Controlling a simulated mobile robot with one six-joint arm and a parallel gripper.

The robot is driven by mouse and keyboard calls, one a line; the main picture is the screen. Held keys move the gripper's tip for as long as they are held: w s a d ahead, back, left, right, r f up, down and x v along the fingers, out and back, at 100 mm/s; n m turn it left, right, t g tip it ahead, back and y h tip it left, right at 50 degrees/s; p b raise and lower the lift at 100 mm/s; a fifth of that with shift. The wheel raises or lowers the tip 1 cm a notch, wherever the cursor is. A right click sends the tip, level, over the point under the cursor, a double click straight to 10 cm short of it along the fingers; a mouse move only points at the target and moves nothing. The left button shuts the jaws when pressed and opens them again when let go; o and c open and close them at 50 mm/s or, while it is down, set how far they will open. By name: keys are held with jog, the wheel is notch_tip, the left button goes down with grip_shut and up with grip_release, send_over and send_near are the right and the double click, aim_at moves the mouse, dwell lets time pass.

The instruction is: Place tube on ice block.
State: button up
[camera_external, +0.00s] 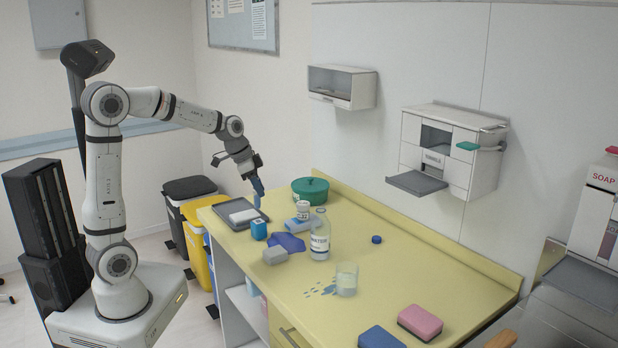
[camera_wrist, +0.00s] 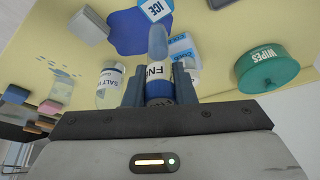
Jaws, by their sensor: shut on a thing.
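A blue tube (camera_wrist: 158,48) with a white label reading "FN" stands between my gripper's two fingers in the wrist view. My gripper (camera_wrist: 158,80) is shut on it. In the external view my gripper (camera_external: 252,177) holds the tube (camera_external: 258,187) pointing down, above the back left part of the counter near the grey tray. The ice block (camera_external: 259,230), a small blue cube, sits on the counter near its left edge, below and apart from the tube. It also shows at the top of the wrist view (camera_wrist: 157,8), with a white face reading "ICE".
A blue cloth (camera_external: 290,243), grey block (camera_external: 275,256), saltwater bottle (camera_external: 320,240), blue-and-white box (camera_external: 297,225) and green wipes tub (camera_external: 310,190) stand nearby. The counter's right middle is mostly clear.

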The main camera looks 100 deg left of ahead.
aim_at(259, 199)
jog(key=shift+f, duration=2.3)
jog(key=shift+f, duration=0.2)
jog(key=o, duration=1)
jog(key=shift+r, duration=0.1)
jog(key=shift+c, duration=0.2)
jog(key=shift+r, duration=0.1)
